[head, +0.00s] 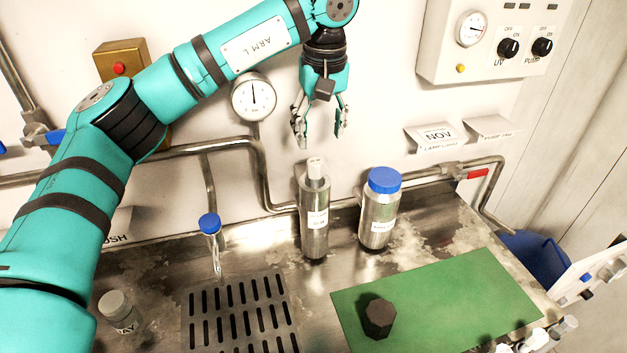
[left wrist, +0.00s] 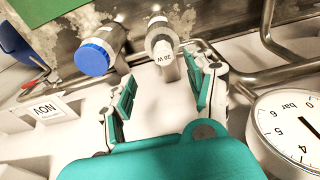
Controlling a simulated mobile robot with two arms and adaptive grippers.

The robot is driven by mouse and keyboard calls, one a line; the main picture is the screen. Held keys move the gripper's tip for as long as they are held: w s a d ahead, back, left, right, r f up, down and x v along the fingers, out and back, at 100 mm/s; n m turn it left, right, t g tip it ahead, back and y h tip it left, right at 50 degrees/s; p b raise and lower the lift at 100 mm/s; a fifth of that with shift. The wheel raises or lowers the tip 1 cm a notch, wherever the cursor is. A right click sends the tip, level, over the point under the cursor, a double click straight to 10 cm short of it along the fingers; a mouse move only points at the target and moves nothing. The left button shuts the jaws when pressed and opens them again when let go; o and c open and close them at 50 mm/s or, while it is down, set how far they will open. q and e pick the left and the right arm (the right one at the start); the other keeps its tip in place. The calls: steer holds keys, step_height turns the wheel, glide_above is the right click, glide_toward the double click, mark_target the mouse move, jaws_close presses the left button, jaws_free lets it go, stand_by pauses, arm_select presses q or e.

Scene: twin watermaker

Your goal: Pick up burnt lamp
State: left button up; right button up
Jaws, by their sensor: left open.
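No thing in view is plainly marked as burnt. A steel cylinder (head: 315,222) stands upright on the worktop with a narrower white-capped end (head: 316,170) at its top; this may be the lamp in its housing. In the left wrist view the white end (left wrist: 164,50) reads "30 W". My left gripper (head: 320,138) hangs above it, fingers down, open and empty. In the left wrist view the white end shows between and beyond the fingers (left wrist: 162,85), apart from them. My right gripper is not in view.
A blue-capped steel bottle (head: 379,215) stands right of the cylinder. A pipe (head: 275,205) runs behind both. A green mat (head: 450,295) holds a dark hexagonal piece (head: 379,318). A gauge (head: 254,97) is on the wall.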

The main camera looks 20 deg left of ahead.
mark_target(315, 161)
arm_select(q)
step_height(315, 161, down, 3)
steer(key=shift+w+a+f+p, duration=0.1)
steer(key=shift+a+p, duration=0.05)
steer(key=shift+p, duration=0.2)
steer(key=shift+a+f+p, duration=0.1)
steer(key=shift+f+p, duration=0.35)
steer(key=shift+f, duration=0.05)
steer(key=f, duration=0.1)
steer(key=f+p, duration=0.2)
steer(key=shift+w+a+f, duration=0.2)
steer(key=shift+a+f, duration=0.1)
steer(key=shift+a, duration=0.05)
steer(key=shift+f, duration=0.4)
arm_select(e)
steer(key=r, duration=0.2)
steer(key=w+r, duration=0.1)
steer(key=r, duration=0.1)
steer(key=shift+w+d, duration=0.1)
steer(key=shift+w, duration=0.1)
arm_select(q)
steer(key=shift+c, duration=0.3)
steer(key=shift+c, duration=1)
jaws_close()
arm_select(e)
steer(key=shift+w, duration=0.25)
